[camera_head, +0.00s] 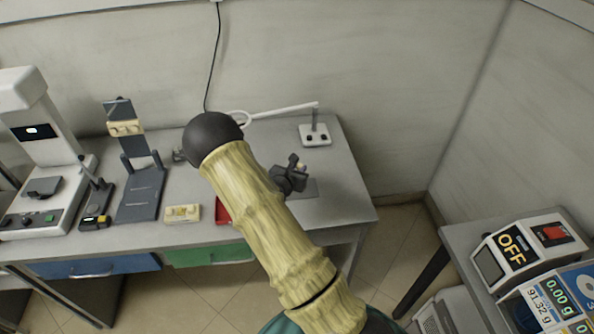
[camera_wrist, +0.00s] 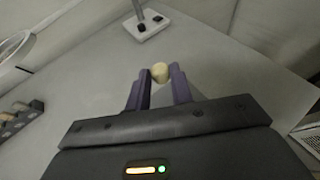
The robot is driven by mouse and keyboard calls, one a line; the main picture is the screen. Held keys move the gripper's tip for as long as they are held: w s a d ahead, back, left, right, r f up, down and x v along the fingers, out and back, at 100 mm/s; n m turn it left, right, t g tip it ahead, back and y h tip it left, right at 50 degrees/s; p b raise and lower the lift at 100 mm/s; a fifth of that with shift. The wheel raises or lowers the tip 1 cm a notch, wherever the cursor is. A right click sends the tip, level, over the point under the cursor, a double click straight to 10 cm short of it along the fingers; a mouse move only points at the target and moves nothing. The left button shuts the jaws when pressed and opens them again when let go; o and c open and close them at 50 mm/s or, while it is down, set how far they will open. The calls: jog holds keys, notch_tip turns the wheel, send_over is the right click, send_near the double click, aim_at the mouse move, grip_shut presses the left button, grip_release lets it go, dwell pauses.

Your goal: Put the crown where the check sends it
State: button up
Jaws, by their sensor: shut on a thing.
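The crown (camera_wrist: 160,71) is a small cream piece between the fingertips of my gripper (camera_wrist: 160,77) in the wrist view. My gripper is shut on it and holds it above the grey bench. In the head view my gripper (camera_head: 292,177) is over the right part of the bench, above a darker grey patch (camera_head: 306,190). The crown shows there only as a small pale spot (camera_head: 301,166). My arm hides part of the bench's middle and front.
A white lamp base (camera_head: 314,135) stands behind my gripper. Left are a red tray (camera_head: 223,210), a cream block (camera_head: 182,213), a dark rack (camera_head: 140,203) and a white machine (camera_head: 40,205). A right-hand table holds a box marked OFF (camera_head: 512,248) and displays reading 0.00 g and 91.32 g (camera_head: 555,292).

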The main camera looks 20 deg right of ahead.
jog(key=shift+a+f, duration=0.1)
jog(key=shift+n+t+y, duration=0.4)
jog(key=shift+n+y, duration=0.1)
jog(key=shift+n, duration=0.2)
jog(key=s+a+f, duration=0.1)
jog(key=s+a, duration=0.1)
jog(key=s+a+f, duration=0.1)
jog(key=a+f, duration=0.1)
jog(key=s+a+f, duration=0.1)
jog(key=s+a, duration=0.1)
jog(key=a, duration=0.1)
jog(key=shift+s+f, duration=0.25)
jog(key=shift+s, duration=0.1)
jog(key=s+a+f+n+t+y, duration=0.1)
jog(key=s+a+f+n+y, duration=0.1)
jog(key=s+a, duration=0.5)
jog(key=shift+s+a+t, duration=0.3)
jog(key=shift+s+a, duration=0.05)
jog(key=shift+a, duration=0.25)
jog(key=shift+d, duration=0.1)
